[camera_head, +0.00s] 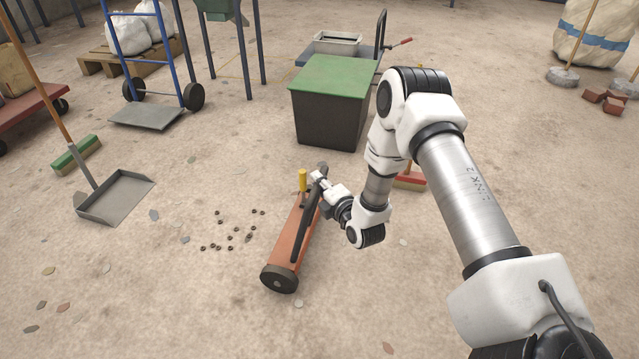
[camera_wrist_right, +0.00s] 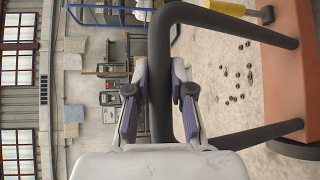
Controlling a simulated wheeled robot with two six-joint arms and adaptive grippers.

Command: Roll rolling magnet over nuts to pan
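The rolling magnet (camera_head: 286,243) is a long orange bar with a dark wheel at its near end, a black handle and a yellow grip (camera_head: 303,180). It stands on the floor just right of several small dark nuts (camera_head: 236,237), which also show in the wrist view (camera_wrist_right: 235,85). The grey pan (camera_head: 116,198) with a long wooden stick lies on the floor left of the nuts. My right gripper (camera_head: 318,179) is at the magnet's far end. In the wrist view its fingers (camera_wrist_right: 160,95) close around the black handle bar (camera_wrist_right: 160,45). My left gripper is out of view.
A green-lidded dark bin (camera_head: 330,105) stands behind the magnet. A green broom head (camera_head: 76,154) lies beyond the pan, and a red-headed broom (camera_head: 409,181) is behind my right arm. Between nuts and pan the floor is open, with a few flat chips.

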